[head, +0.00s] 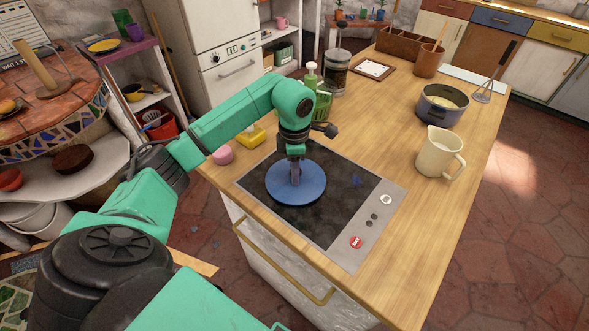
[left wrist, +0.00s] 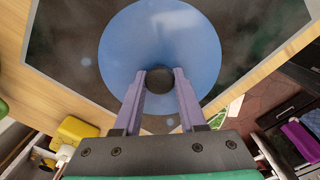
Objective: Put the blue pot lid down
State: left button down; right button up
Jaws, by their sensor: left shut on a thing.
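The blue pot lid (head: 310,187) is a flat round disc over the left part of the dark cooktop (head: 345,207); whether it touches the glass I cannot tell. My left gripper (head: 295,181) is above its middle, pointing down, shut on its dark knob. In the left wrist view the lid (left wrist: 195,50) fills the upper middle, and the two purple fingers of my left gripper (left wrist: 159,80) close on the black knob (left wrist: 158,78). A blue-grey pot (head: 440,112) with pale contents stands apart on the wooden counter. My right gripper is not in view.
A cream jug (head: 439,155) stands right of the cooktop. The wood beyond the cooktop is mostly clear.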

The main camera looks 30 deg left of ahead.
pick_arm(q)
jog(key=shift+c, duration=2.4)
grip_release()
jog(key=shift+a+f, duration=0.1)
jog(key=shift+f, duration=0.05)
notch_tip(320, 180, up, 6)
jog(key=shift+w+r+b, duration=0.1)
jog(key=shift+b, duration=0.75)
notch_tip(320, 180, up, 6)
jog(key=p, duration=0.1)
jog(key=shift+r, duration=0.1)
